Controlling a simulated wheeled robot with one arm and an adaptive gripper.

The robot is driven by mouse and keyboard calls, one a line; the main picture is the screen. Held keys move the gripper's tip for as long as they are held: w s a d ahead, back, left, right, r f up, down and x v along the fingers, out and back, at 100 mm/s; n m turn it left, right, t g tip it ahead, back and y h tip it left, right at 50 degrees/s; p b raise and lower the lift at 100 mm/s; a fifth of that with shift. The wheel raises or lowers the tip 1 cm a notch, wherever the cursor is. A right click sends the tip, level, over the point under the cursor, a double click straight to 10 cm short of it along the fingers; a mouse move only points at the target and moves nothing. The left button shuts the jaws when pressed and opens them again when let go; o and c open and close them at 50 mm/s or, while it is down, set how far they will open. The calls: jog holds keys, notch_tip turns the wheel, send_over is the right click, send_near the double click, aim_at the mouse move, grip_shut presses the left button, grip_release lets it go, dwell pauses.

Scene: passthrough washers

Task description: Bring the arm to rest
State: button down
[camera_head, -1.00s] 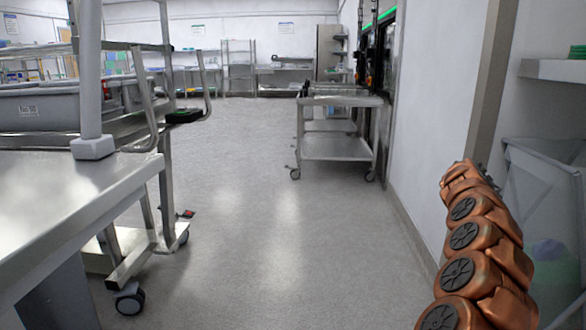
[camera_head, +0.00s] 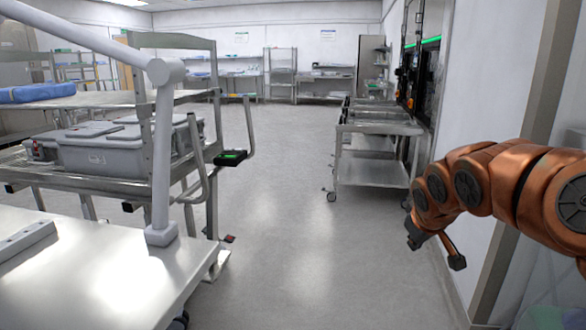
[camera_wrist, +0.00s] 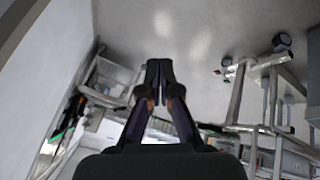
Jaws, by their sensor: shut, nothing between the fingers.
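My copper-orange arm (camera_head: 490,180) reaches in from the right edge of the head view, beside the right wall. Its end bends down toward dark gripper parts over the floor, left of the wall base. In the wrist view my gripper (camera_wrist: 159,68) has its dark fingers together at the tips, with nothing between them. The fingers point toward open floor. The gripper is apart from the carts and holds no object.
A steel cart (camera_head: 372,172) stands beyond the arm along the right wall. A steel table (camera_head: 90,275) is at the front left, with a shelf cart carrying grey bins (camera_head: 105,150) behind it. The floor (camera_head: 285,200) between is clear.

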jog(key=s+a+r+m+g+p, duration=0.1)
jog(key=s+p, duration=0.4)
jog(key=s, duration=0.7)
jog(key=s+a+r+m+g+y+p, duration=0.1)
jog(key=s+a+g+p, duration=0.3)
jog(key=s, duration=0.9)
jog(key=s+a+r+m+g+p, duration=0.2)
jog(key=s+p, duration=0.5)
jog(key=s, duration=0.6)
jog(key=shift+a+r+g+y, duration=0.4)
jog(key=shift+a+r+g, duration=0.35)
jog(key=shift+a, duration=0.35)
